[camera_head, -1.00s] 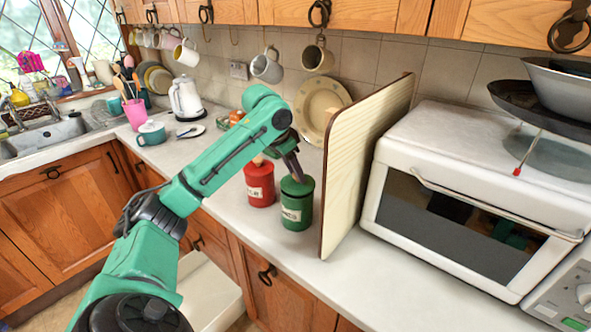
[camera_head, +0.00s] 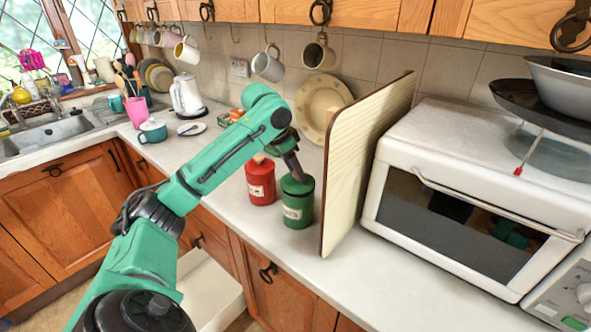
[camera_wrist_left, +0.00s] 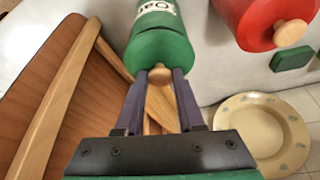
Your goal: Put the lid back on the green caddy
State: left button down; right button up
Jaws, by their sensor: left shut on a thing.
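The green caddy (camera_head: 298,210) stands on the worktop with its label facing the front. Its green lid (camera_head: 297,184) is on its top and looks level, but I cannot tell whether it is fully seated. In the left wrist view the lid (camera_wrist_left: 160,48) has a pale wooden knob (camera_wrist_left: 160,75). My left gripper (camera_head: 294,174) comes down from above, and its two dark fingers (camera_wrist_left: 160,82) are shut on the knob. The knob is mostly hidden in the head view. My right gripper is not in view.
A red caddy (camera_head: 260,183) stands close to the left of the green one. An upright wooden board (camera_head: 362,165) stands just to its right, with a white oven (camera_head: 470,200) beyond. A plate (camera_head: 322,105) leans on the wall behind. The worktop front edge is near.

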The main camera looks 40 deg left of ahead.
pick_arm(q)
jog(key=shift+p, duration=0.45)
jog(key=shift+w+f, duration=0.1)
jog(key=shift+f, duration=0.1)
dwell(0.9)
jog(key=shift+p, duration=0.6)
grip_release()
notch_tip(320, 180, up, 7)
jog(key=p, duration=0.8)
jog(key=shift+r, duration=0.1)
dwell(0.6)
jog(key=shift+c, duration=0.3)
grip_shut()
